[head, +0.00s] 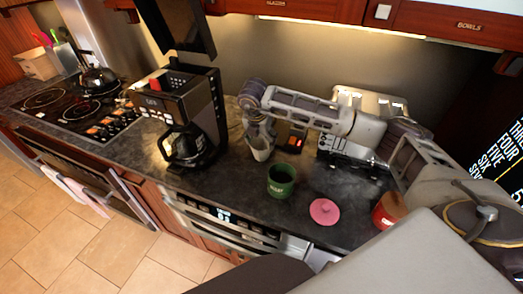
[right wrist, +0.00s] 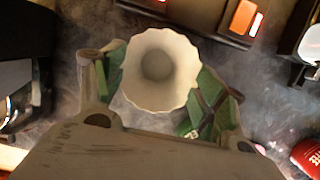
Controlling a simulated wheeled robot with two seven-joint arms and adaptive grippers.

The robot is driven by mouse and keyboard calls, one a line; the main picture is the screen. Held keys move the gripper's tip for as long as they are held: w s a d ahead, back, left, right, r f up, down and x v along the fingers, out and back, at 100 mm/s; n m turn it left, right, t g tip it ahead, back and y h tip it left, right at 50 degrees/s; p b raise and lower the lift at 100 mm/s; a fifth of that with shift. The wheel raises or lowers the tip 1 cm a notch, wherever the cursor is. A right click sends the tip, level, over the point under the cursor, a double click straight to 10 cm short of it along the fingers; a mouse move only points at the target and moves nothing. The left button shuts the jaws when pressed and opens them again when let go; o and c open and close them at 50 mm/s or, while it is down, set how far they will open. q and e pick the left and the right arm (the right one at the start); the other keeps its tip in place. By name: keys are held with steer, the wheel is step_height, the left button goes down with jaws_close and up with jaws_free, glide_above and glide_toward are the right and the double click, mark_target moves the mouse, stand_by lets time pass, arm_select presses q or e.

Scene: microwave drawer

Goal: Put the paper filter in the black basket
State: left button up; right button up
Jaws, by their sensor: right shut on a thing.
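The white fluted paper filter (head: 260,151) is in my right gripper (head: 259,138), held above the dark counter, right of the coffee maker. In the right wrist view the filter (right wrist: 158,72) is open toward the camera, with the right gripper's green-padded fingers (right wrist: 158,92) on its two sides. The black coffee maker (head: 204,98) stands left of the gripper with a glass carafe (head: 186,145) in its lower part. I cannot clearly pick out the black basket; it may be in the coffee maker's dark upper part. My left gripper is not in view.
A green mug (head: 281,181), a pink round lid (head: 324,212) and a red container (head: 387,211) stand on the counter (head: 235,193) in front of my right arm. A stove with a kettle (head: 97,77) is at the left. Upper cabinets (head: 345,17) run along the top.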

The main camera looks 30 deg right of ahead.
steer(key=shift+r, duration=0.15)
step_height(320, 180, up, 10)
steer(key=b, duration=0.1)
steer(key=shift+b, duration=0.3)
stand_by(0.4)
stand_by(0.6)
